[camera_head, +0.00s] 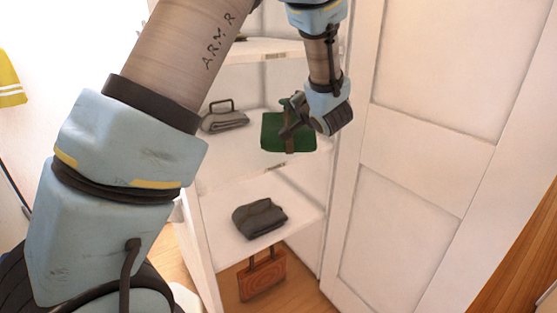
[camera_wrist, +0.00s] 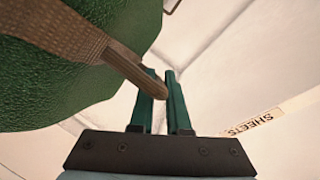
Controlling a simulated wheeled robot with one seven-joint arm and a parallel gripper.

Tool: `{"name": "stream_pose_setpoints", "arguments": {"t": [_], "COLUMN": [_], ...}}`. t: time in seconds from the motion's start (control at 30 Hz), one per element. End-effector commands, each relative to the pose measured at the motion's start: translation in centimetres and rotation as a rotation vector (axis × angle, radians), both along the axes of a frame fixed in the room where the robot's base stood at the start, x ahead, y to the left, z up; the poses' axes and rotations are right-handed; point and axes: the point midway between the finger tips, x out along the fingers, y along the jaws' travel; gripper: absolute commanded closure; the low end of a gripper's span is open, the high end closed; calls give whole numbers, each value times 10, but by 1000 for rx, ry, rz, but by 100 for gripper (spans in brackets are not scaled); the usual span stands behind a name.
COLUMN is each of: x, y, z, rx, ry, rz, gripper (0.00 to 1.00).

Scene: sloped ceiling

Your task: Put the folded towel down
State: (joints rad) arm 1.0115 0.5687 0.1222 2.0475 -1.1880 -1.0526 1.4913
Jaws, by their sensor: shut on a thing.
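The folded towel (camera_head: 275,133) is green with a brown band around it. In the wrist view the green towel (camera_wrist: 60,85) fills the upper left, and its brown band (camera_wrist: 75,42) runs to a handle-like end between my fingers. My gripper (camera_head: 295,127) is shut on that brown part, and its green fingertips (camera_wrist: 160,85) show in the wrist view. The towel hangs in front of the shelves at about middle shelf height. Whether its underside touches a shelf cannot be told.
An open white cupboard has several shelves. A dark grey bundle (camera_head: 259,218) lies on the lower shelf (camera_head: 225,240). A SHEETS label (camera_wrist: 252,124) marks a shelf edge. A white door (camera_head: 400,200) stands right.

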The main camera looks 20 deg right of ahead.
Motion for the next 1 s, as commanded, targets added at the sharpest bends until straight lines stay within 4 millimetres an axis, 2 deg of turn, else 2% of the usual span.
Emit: {"name": "stream_pose_setpoints", "arguments": {"t": [0.1,0.27,0.53,1.0], "x": [20,33,35,34], "y": [16,29,33,32], "z": [9,8,-35,-89], "rx": [-3,-3,1,-3], "ry": [-2,0,3,1], "rz": [118,208,227,226], "gripper": [100,100,100,100]}}
